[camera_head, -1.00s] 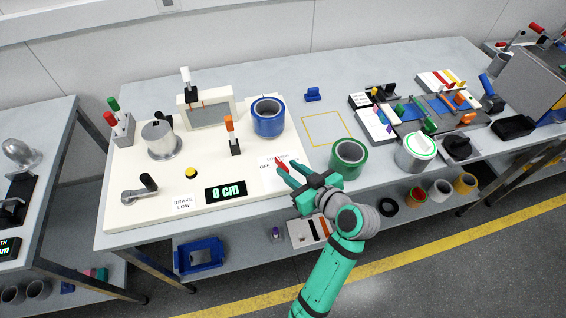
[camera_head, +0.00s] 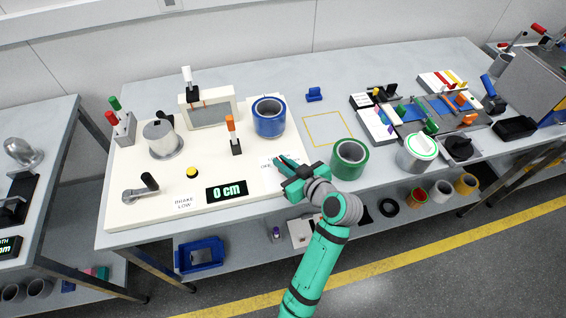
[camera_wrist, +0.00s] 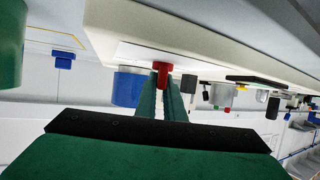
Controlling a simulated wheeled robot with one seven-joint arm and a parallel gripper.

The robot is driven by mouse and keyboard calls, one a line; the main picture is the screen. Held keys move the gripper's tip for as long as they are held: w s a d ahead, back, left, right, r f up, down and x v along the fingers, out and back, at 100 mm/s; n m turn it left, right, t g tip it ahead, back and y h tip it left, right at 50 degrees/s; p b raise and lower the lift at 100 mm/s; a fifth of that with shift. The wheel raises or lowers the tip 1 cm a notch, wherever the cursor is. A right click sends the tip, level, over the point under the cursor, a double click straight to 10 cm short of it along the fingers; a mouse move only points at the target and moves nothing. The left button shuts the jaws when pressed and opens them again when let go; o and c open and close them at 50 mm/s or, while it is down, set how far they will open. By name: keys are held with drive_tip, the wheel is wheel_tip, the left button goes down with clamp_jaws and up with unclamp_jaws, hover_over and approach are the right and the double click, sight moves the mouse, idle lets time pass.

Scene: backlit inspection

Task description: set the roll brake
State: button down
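The cream board (camera_head: 240,180) carries a "BRAKE LOW" card (camera_head: 183,203), a white card with partly covered lettering starting "OFF" (camera_head: 268,165), and a "0 cm" display (camera_head: 226,191). My gripper (camera_head: 280,161) reaches over the board's right front, at the lettered card. In the wrist view a red handle (camera_wrist: 163,68) stands between my close-set fingertips (camera_wrist: 162,85), which appear shut on it. My fingers hide it in the head view. An orange-topped lever (camera_head: 232,132) stands mid-board. A silver roll (camera_head: 161,139) stands at left, a crank (camera_head: 143,189) at front left.
A blue roll (camera_head: 269,117) stands on the board's right. A green roll (camera_head: 349,159) and a white can (camera_head: 417,152) stand right of my gripper. A yellow-outlined square (camera_head: 327,128) on the table is bare. A yellow button (camera_head: 192,172) sits near the display.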

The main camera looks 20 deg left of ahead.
drive_tip(key=shift+m+t+h, duration=0.3)
drive_tip(key=shift+m+t, duration=0.1)
drive_tip(key=m+t+h, duration=0.2)
drive_tip(key=shift+m, duration=0.3)
drive_tip(key=m+t+h, duration=0.1)
drive_tip(key=m+h, duration=0.1)
drive_tip(key=m+t+h, duration=0.1)
drive_tip(key=m+h, duration=0.1)
drive_tip(key=h, duration=0.1)
drive_tip(key=shift+a+m+t, duration=0.1)
drive_tip(key=shift+m+t, duration=0.2)
drive_tip(key=m+h, duration=0.4)
drive_tip(key=h, duration=0.1)
drive_tip(key=shift+m, duration=0.3)
drive_tip(key=shift+m+g+h, duration=0.5)
drive_tip(key=shift+m+h, duration=1.1)
drive_tip(key=shift+h, duration=0.3)
drive_tip(key=shift+f, duration=0.1)
drive_tip(key=c, duration=1.9)
unclamp_jaws()
drive_tip(key=shift+o, duration=0.2)
